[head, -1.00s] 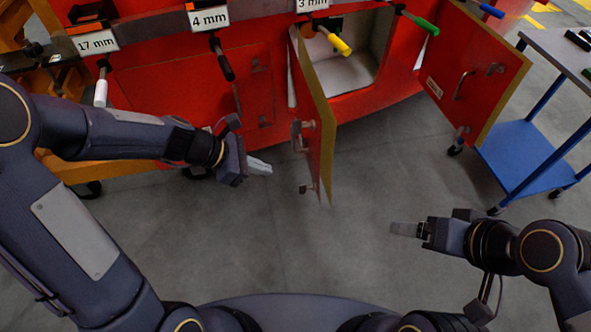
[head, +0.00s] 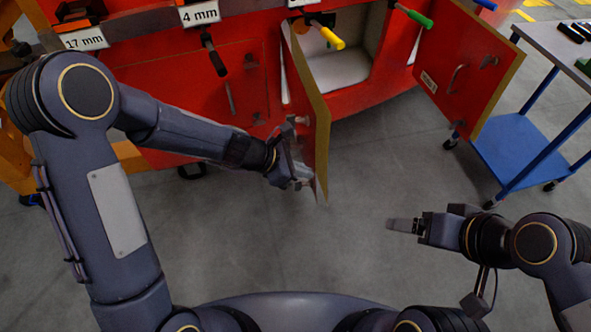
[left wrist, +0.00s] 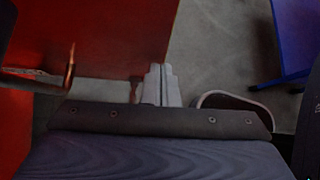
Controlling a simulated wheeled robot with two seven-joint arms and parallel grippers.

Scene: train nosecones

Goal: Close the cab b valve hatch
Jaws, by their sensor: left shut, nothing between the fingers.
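Two red hatch doors with yellowish edges stand open on the red cabinet. The left door (head: 308,95) swings out toward me, nearly edge-on; the right door (head: 465,65) is swung out to the right. No readable label tells which is the cab b valve hatch. My left gripper (head: 303,182) is shut and empty at the lower handle side of the left door. In the left wrist view its fingers (left wrist: 162,85) overlap the lower edge of a red panel (left wrist: 110,35); contact cannot be told. My right gripper (head: 402,225) hangs over the floor, apart from both doors; its finger gap is unclear.
The open white compartment (head: 345,68) lies between the doors. Coloured-handled tools, including a yellow one (head: 331,39) and a green one (head: 414,17), stick out above. A blue cart (head: 520,150) stands at the right. The floor (head: 350,180) between the grippers is clear.

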